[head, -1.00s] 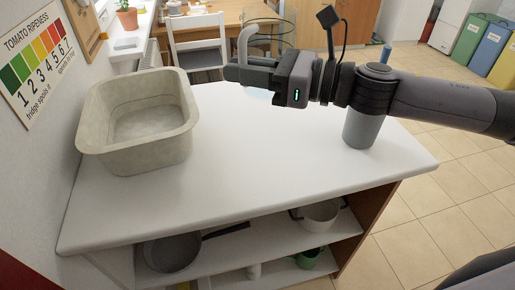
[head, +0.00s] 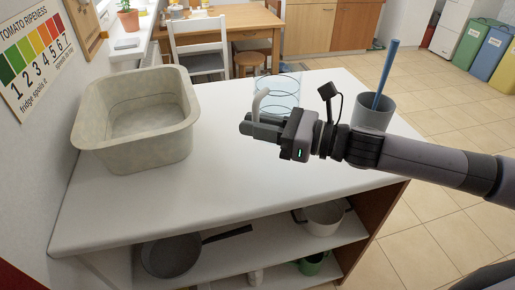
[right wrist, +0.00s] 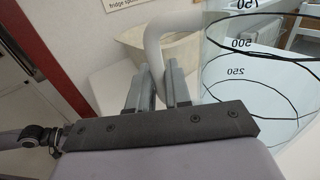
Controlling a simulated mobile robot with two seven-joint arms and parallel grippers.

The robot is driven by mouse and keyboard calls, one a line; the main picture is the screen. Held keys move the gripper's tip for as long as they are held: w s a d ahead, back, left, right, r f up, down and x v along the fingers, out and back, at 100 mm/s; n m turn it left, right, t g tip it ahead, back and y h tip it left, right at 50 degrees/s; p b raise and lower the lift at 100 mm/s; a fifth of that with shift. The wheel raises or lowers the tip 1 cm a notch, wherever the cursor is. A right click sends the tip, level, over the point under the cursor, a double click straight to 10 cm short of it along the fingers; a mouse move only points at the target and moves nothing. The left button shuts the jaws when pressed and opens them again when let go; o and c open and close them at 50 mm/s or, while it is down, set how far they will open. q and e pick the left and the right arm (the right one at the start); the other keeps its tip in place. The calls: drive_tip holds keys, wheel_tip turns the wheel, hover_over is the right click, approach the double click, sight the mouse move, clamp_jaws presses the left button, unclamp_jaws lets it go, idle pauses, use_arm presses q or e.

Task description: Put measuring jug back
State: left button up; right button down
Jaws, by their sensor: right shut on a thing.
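The measuring jug (head: 285,96) is clear, with dark ring lines and a pale handle (head: 258,103). In the right wrist view the jug (right wrist: 255,85) shows marks such as 500 and 250. My right gripper (head: 262,124) is shut on the jug's handle, which stands between its fingers in the right wrist view (right wrist: 160,92). The jug is upright at the far part of the white counter top (head: 230,190); I cannot tell whether its base touches it. My left gripper is not in view.
A beige stone-like basin (head: 88,140) stands on the counter's left. A grey cup (head: 371,112) with a blue stick stands at the right, behind my right arm. Pans and pots (head: 170,256) sit on the shelf below. The counter's front middle is clear.

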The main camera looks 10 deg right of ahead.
drive_tip(key=shift+f, duration=2.6)
drive_tip(key=shift+f+b, duration=0.2)
drive_tip(key=shift+b, duration=0.15)
drive_tip(key=c, duration=1.1)
unclamp_jaws()
drive_tip(key=shift+o, duration=0.2)
